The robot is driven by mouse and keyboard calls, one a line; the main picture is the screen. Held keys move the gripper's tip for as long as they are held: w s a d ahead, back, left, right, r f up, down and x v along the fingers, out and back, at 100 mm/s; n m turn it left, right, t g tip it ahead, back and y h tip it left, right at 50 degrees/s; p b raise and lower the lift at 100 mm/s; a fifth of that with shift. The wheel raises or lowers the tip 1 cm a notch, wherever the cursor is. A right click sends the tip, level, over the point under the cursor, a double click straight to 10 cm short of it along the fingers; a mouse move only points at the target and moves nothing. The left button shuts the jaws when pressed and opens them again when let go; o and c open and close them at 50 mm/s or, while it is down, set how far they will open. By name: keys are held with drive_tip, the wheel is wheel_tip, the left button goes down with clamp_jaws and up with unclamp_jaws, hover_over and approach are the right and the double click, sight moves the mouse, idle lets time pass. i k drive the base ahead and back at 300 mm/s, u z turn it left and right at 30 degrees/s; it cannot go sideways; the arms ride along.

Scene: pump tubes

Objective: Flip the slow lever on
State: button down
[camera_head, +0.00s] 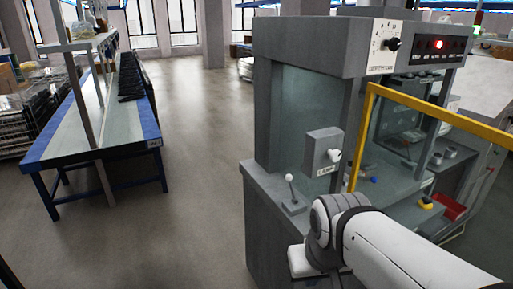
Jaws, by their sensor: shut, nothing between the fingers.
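A small lever with a white ball knob (289,178) stands nearly upright on the machine's grey ledge, at its left front corner. A grey box (322,146) behind it carries a white knob or lever (334,155) and a small label. I cannot read these labels, so I cannot tell which control is the slow lever. My white arm reaches in from the lower right, and its grey joint is just right of and below the ball-knob lever in the picture. My gripper's fingers are not visible; the arm's joints may hide them.
The grey machine (303,62) has a black dial (393,44) and a lit red lamp (439,44) on top. A yellow frame (440,112) stands right of the grey box. A red tray (449,206) lies farther right. A blue-edged workbench (140,115) stands left, with open floor between.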

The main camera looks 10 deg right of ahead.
sight(289, 177)
drive_tip(key=k, duration=0.65)
drive_tip(key=z, duration=0.4)
drive_tip(key=i, duration=1.3)
drive_tip(key=u, duration=0.5)
drive_tip(key=i, duration=0.5)
